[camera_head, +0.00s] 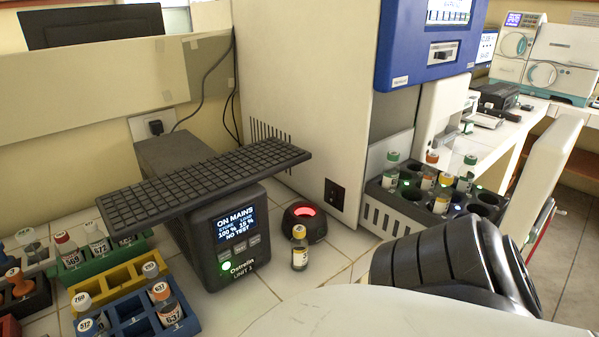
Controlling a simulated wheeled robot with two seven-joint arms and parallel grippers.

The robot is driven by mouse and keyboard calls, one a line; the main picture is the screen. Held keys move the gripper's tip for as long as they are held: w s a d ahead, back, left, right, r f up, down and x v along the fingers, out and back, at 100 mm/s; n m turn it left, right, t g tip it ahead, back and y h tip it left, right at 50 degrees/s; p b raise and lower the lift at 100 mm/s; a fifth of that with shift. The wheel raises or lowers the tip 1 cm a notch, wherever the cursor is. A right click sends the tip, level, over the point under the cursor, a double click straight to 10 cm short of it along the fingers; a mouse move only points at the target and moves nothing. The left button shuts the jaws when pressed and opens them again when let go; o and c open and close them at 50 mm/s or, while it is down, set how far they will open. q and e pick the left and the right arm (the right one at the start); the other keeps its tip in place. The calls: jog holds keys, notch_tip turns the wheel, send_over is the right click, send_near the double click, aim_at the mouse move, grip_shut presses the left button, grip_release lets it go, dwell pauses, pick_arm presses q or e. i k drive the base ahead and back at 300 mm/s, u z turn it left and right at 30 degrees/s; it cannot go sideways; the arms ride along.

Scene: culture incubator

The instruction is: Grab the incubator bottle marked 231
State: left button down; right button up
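I cannot make out a bottle marked 231. A dark block with round wells (378,213) at the right holds several capped bottles, among them a green-capped bottle (391,172), an orange-capped bottle (430,171) and a yellow-capped bottle (442,192). Their labels are too small to read. Another yellow-capped bottle (300,248) stands upright on the tiled counter, in front of a small black device with a red-lit ring (304,212). Part of my arm, white with a black ribbed joint, fills the lower right. Neither gripper's fingers show.
Coloured racks with labelled bottles, such as a blue rack (130,313) and a yellow rack (112,281), stand at the left. A black power unit (238,240) carries a keyboard (205,183). A tall white cabinet (300,80) stands behind. Bare tiles (255,300) lie at front centre.

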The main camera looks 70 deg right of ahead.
aim_at(442, 193)
jog(key=z, duration=3.4)
jog(key=i, duration=0.15)
jog(key=u, duration=2.55)
jog(key=k, duration=0.65)
jog(key=z, duration=0.5)
